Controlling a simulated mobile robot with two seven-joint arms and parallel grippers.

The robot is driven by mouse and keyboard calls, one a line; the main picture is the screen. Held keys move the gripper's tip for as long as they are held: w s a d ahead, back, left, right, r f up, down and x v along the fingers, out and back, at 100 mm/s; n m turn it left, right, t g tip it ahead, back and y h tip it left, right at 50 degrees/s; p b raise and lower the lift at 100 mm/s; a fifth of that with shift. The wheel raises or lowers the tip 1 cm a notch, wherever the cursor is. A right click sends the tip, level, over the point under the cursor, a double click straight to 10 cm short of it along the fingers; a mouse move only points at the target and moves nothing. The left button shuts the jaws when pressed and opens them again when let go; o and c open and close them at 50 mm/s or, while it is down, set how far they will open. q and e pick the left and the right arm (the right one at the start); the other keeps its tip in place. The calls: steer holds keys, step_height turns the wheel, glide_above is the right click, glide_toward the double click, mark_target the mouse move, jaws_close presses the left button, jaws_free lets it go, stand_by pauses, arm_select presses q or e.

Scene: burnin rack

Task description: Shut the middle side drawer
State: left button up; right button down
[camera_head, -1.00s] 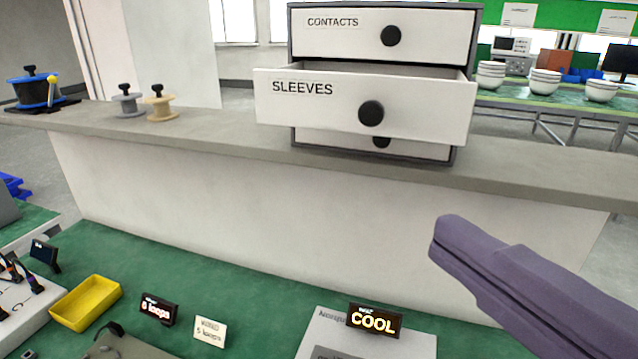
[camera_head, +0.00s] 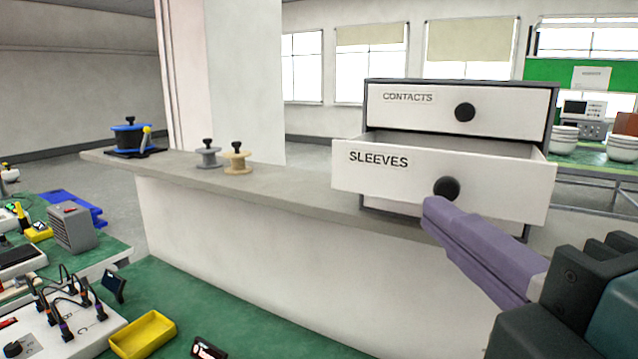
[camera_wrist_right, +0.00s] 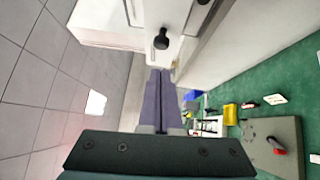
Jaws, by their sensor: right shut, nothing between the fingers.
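The middle drawer (camera_head: 395,178), white with the label SLEEVES and a round black knob (camera_head: 446,188), stands pulled out of the grey drawer unit (camera_head: 545,125). The CONTACTS drawer (camera_head: 430,108) above it is shut. My right gripper (camera_head: 432,208) is shut and empty, its purple fingers just below and in front of the knob in the head view; I cannot tell whether they touch. In the right wrist view the shut fingers (camera_wrist_right: 157,80) point toward a black knob (camera_wrist_right: 161,40). The lowest drawer is mostly hidden. My left gripper is not in view.
The unit stands on a grey ledge (camera_head: 290,188). A yellow tray (camera_head: 143,335) lies on the green bench below. The ledge between spools and drawer is clear.

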mark_target(470, 176)
steer(key=shift+w+d+p, duration=0.3)
steer(key=shift+w+d, duration=0.55)
steer(key=shift+w, duration=0.2)
steer(key=shift+w+r, duration=0.1)
steer(key=w+d, duration=0.3)
steer(key=w, duration=0.2)
steer(key=w+d, duration=0.2)
steer(key=w, duration=0.1)
steer(key=shift+w+d, duration=0.2)
steer(key=shift+d, duration=0.15)
steer(key=shift+w+d, duration=0.1)
steer(key=shift+d, duration=0.15)
steer(key=shift+f, duration=0.2)
